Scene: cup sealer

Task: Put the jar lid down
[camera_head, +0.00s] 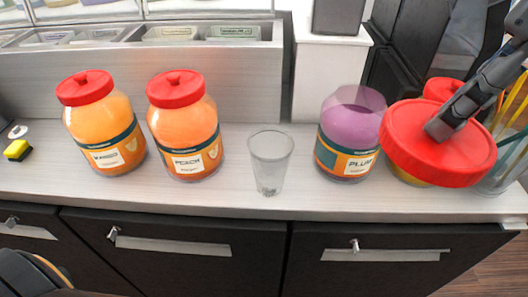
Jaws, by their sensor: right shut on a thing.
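My right gripper (440,128) reaches in from the right and is shut on the large red jar lid (405,150), which it holds in the air, tilted toward me. The plum jar (348,134), with purple contents, stands without a lid just left of the held lid. The lid's left edge overlaps the plum jar in the picture. Another red-lidded jar (443,88) stands behind the held lid, mostly hidden.
Two orange jars with red lids, one labelled mango (103,125) and one peach (184,130), stand on the left. An empty clear cup (270,160) stands mid-counter. A glass with yellow sticks (508,145) is at right. The counter (231,185) is clear between peach jar and cup.

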